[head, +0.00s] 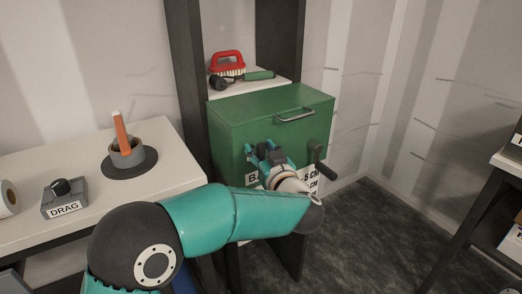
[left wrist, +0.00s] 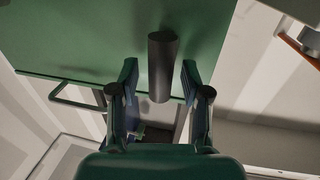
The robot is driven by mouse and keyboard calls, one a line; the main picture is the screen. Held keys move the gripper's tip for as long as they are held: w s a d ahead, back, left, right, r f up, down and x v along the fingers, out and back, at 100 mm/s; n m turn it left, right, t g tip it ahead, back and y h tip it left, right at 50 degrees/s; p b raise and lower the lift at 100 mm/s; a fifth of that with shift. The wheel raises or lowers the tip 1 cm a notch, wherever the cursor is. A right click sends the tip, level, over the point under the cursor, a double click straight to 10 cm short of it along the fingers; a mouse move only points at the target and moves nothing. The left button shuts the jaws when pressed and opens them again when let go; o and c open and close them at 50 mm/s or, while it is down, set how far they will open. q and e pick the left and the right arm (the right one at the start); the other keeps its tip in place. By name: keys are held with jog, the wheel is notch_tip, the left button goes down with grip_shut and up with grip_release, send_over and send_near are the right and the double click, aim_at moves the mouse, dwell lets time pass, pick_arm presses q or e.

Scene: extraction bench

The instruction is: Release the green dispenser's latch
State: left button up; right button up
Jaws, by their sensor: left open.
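The green dispenser (head: 236,125) is a box with a metal handle (head: 295,114) on its lid and a dark crank-like lever (head: 322,163) at the right of its front. My left gripper (head: 262,151) is at the left part of the front face, its arm crossing below. In the left wrist view the open left gripper (left wrist: 159,80) has a dark cylinder (left wrist: 163,62) standing out from the green face between its fingers, with gaps visible on both sides. In the head view the gripper hides this spot. I cannot tell whether the cylinder is the latch. My right gripper is not in view.
A red brush (head: 228,65) and a green-handled tool (head: 257,76) lie on a shelf behind the dispenser. The white bench (head: 60,150) at left bears a grey pot (head: 127,151) with an orange stick and a DRAG box (head: 64,199). The floor at right is clear.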

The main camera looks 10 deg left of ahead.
pick_arm(q)
grip_shut()
jog(key=shift+f, duration=0.1)
jog(key=n+b, duration=0.1)
jog(key=b, duration=0.1)
jog(key=shift+s+a+f+n+b, duration=0.1)
jog(key=shift+s+f+n+b, duration=0.1)
jog(key=shift+n+b, duration=0.2)
jog(key=shift+s+a+f+n+g+y+b, duration=0.15)
jog(key=shift+s+a+f+n+y+b, duration=0.4)
jog(key=shift+n+b, duration=2.4)
jog(key=shift+w+d+f+n+g+y+b, duration=0.1)
jog(key=shift+f+n+y+b, duration=0.5)
jog(key=shift+n+b, duration=2.4)
jog(key=shift+s+a+f+n+g+y+b, duration=0.2)
jog(key=shift+n+y+b, duration=0.75)
jog(key=shift+n+b, duration=2)
jog(key=shift+a+r+n+p, duration=0.1)
jog(key=shift+n+p, duration=0.25)
jog(key=shift+n, duration=0.05)
